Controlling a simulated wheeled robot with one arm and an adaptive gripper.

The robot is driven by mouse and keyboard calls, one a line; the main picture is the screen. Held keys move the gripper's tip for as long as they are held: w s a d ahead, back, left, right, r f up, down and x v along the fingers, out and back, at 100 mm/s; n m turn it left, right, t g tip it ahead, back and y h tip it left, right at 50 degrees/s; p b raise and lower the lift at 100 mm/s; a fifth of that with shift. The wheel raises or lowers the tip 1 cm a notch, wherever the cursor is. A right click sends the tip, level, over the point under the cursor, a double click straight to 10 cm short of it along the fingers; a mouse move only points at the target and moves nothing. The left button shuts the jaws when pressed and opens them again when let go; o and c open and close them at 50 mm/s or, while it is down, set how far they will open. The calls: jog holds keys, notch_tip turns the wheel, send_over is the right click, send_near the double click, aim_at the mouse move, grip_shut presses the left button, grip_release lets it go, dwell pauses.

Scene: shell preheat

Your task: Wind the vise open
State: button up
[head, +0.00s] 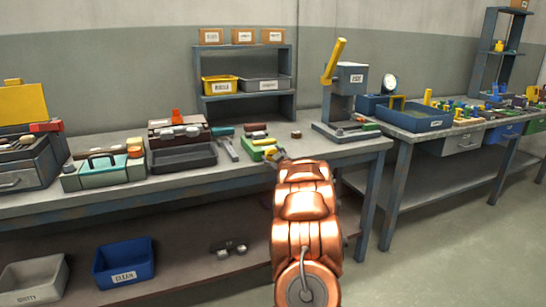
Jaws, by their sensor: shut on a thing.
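A small green vise (264,142), with yellow on its front side, sits near the front edge of the workbench, right of the middle. My copper-coloured arm reaches up to it from the front. My gripper (275,154) is small in this view, at the vise's front right side. It is shut at the yellow part, which looks like the vise's handle. My wrist and arm hide part of the gripper and the near right side of the vise. The jaw gap of the vise is too small to tell.
A lever press (344,95) stands right of the vise. A teal-headed hammer (226,143) and a dark tray (184,157) lie to its left. A two-tier shelf (245,105) stands behind. A second bench (440,133) with a blue bin (418,120) is at the right.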

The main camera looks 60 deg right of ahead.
jog(key=o, duration=1.2)
jog(key=shift+c, duration=0.2)
